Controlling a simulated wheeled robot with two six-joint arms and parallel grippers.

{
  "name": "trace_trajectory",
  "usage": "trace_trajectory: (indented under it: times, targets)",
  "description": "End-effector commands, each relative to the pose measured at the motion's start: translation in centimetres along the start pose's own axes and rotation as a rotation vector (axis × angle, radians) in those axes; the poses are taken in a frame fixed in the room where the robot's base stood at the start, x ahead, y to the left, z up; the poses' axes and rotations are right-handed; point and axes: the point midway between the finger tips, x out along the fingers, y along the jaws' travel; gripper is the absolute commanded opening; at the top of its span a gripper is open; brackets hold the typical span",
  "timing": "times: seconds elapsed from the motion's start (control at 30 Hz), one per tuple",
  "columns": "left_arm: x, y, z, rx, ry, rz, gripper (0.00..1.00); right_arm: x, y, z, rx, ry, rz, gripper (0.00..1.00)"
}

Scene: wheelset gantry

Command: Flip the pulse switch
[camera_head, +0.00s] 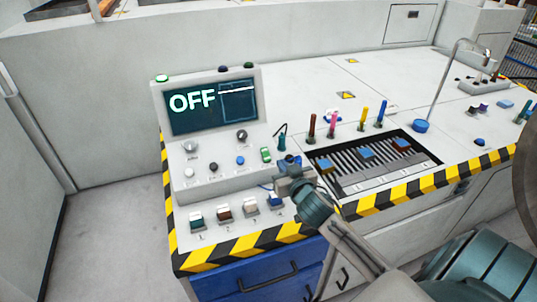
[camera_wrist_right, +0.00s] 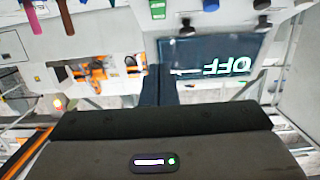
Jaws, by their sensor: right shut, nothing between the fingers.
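The control console (camera_head: 215,180) stands at the left of the bench, and its screen (camera_head: 190,118) reads OFF. I cannot read the labels, so I cannot tell which control is the pulse switch. A green rocker-like switch (camera_head: 266,155) sits at the panel's right edge; a green control also shows in the right wrist view (camera_wrist_right: 157,9). My right gripper (camera_head: 280,178) is just below it, in front of the console's right side. Its fingers are shut and empty in the right wrist view (camera_wrist_right: 160,86). Whether they touch anything is unclear. My left gripper is not in view.
Knobs and a blue button (camera_head: 240,160) sit left of the green switch. Several lever switches (camera_head: 224,213) line the lower shelf. Coloured pens (camera_head: 332,123) stand behind a slotted tray (camera_head: 350,187) to the right. A thin bent post (camera_head: 440,90) rises further right.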

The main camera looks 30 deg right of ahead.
Motion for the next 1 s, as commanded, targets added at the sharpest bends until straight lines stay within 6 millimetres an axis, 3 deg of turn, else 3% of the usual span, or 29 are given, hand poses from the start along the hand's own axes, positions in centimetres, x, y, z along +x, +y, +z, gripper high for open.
trace_trajectory:
  times: [0.27, 0.67, 1.0]
  targets:
    - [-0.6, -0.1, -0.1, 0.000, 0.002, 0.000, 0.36, 1.9, 0.0, -0.2, 0.002, 0.000, 0.001, 0.00]
    - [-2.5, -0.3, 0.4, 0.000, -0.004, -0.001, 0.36, 10.1, 0.0, -0.3, 0.002, -0.002, 0.002, 0.00]
    - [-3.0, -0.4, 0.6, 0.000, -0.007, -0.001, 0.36, 12.6, 0.0, 2.7, 0.000, -0.002, 0.000, 0.00]
